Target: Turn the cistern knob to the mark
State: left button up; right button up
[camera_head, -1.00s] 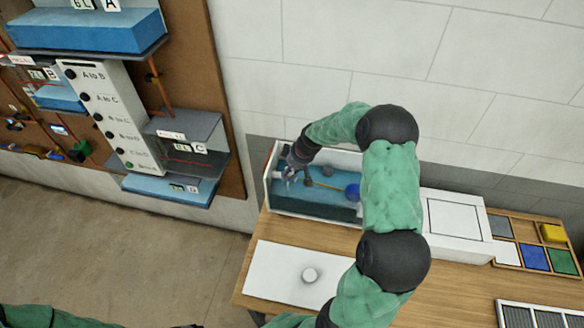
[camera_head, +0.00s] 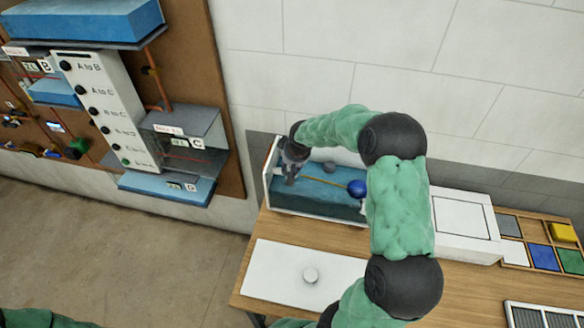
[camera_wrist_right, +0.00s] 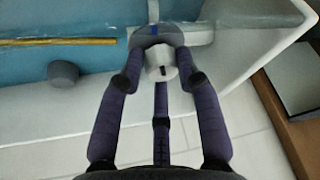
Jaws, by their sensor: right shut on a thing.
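The cistern (camera_head: 315,212) is an open white box with blue water, a yellow rod and a blue float ball (camera_head: 357,188). My right gripper (camera_head: 289,174) is at its left end, pointing down. In the right wrist view, my right gripper (camera_wrist_right: 160,80) is shut on the small pale cistern knob (camera_wrist_right: 160,62), which has a dark line on it. The knob stands on a grey round base (camera_wrist_right: 158,36). A blue mark (camera_wrist_right: 154,29) shows just beyond the knob. The knob is hidden in the head view. My left gripper is out of view.
A grey stub (camera_wrist_right: 63,74) stands beside the yellow rod (camera_wrist_right: 70,42). A tray of coloured tiles (camera_head: 534,232) is at the right. A board with tanks and a labelled panel (camera_head: 105,115) hangs left.

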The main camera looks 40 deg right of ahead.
jog(key=shift+w+a+r, duration=0.1)
jog(key=shift+w+r, duration=0.05)
jog(key=shift+w, duration=0.05)
dwell(0.3)
jog(key=o, duration=1.1)
jog(key=shift+c, duration=0.2)
jog(key=shift+w+a, duration=0.1)
jog(key=shift+w, duration=0.1)
jog(key=shift+s, duration=0.2)
jog(key=shift+s+r, duration=0.1)
jog(key=shift+r, duration=0.1)
jog(key=v, duration=1.1)
jog(key=shift+a+r, duration=0.1)
